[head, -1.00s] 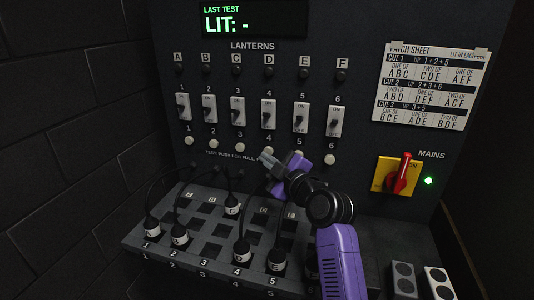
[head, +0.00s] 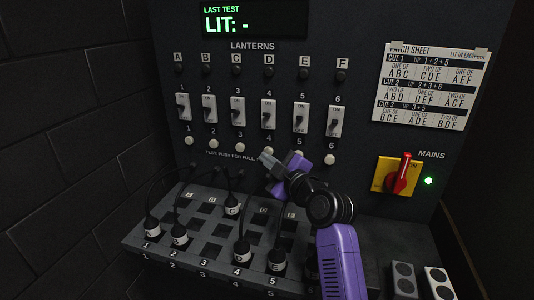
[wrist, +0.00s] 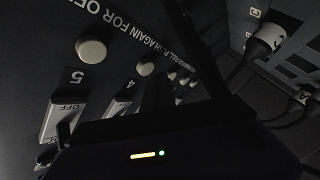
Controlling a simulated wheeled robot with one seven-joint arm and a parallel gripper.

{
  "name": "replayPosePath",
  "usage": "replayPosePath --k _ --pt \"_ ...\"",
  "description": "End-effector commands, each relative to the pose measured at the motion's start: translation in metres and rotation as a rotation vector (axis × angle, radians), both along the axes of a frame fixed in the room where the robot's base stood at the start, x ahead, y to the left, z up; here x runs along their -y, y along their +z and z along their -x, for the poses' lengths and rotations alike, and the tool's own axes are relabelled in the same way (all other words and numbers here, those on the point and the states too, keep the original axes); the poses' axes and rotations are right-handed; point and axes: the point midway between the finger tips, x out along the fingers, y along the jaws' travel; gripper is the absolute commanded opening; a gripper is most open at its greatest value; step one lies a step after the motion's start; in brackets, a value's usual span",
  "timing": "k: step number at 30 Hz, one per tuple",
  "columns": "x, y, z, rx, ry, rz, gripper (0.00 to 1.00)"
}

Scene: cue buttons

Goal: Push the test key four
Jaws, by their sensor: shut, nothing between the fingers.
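Test key four (head: 268,152) is a round pale button below lantern switch 4 (head: 268,114) on the dark panel. In the wrist view, which is upside down, key four (wrist: 145,68) stands out beside the label 4. My gripper (head: 265,158) is shut and empty, its tip just below key four in the head view. Whether it touches the panel there cannot be told. The display (head: 253,19) reads "LIT: -".
Key five (wrist: 90,50) and key three (head: 239,147) flank key four. Below, a sloping patch shelf (head: 203,261) holds several plugs with cables. A red mains handle (head: 401,173) on a yellow plate is at right, with a green light beside it.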

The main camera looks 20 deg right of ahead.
Motion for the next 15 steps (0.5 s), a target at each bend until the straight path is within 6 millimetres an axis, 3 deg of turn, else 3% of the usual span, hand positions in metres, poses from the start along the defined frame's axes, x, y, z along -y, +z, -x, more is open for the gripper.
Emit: replayPosePath --k 15 --pt "0.0046 -0.0013 -0.0049 0.001 -0.002 0.000 0.00"
